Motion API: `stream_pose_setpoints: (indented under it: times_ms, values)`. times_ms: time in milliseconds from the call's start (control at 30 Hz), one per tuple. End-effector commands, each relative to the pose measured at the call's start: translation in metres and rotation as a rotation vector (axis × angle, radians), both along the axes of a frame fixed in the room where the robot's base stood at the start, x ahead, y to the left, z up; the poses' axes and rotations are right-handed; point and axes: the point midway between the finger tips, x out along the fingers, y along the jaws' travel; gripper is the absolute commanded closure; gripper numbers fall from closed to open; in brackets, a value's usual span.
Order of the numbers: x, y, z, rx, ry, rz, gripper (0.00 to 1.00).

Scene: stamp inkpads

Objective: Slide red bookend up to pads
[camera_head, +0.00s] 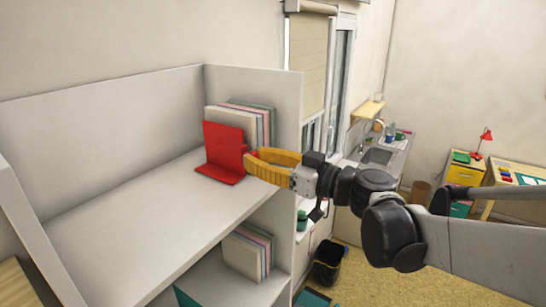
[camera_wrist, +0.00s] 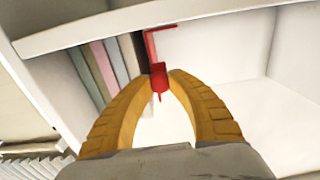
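The red bookend (camera_head: 223,147) stands upright on the upper white shelf, its flat foot reaching out along the board. The row of pads (camera_head: 262,113), in cream, pink and grey-green, stands behind it against the shelf's end wall. In the wrist view the pads (camera_wrist: 98,72) are left of the bookend (camera_wrist: 155,48), with a dark strip between them; I cannot tell if they touch. My gripper (camera_head: 250,160) has its orange fingers at the bookend's near edge. In the wrist view the fingertips (camera_wrist: 161,76) close around a small red part of the bookend.
The upper shelf board (camera_head: 140,215) is clear to the left of the bookend. More coloured pads (camera_head: 246,252) stand on the shelf below. A black bin (camera_head: 327,262) stands on the floor beyond the shelf unit. A sink counter and a desk are farther off.

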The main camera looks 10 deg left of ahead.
Motion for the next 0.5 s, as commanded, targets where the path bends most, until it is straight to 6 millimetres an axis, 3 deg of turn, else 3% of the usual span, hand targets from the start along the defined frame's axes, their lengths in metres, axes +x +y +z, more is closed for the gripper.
stream_pose_setpoints:
  times_ms: [433,467,500]
  values:
    - [0.0088,-0.0038,0.0001,0.000,0.000,0.000,1.00]
    - [0.0088,-0.0038,0.0001,0.000,0.000,0.000,0.73]
    - [0.0088,-0.0038,0.0001,0.000,0.000,0.000,0.61]
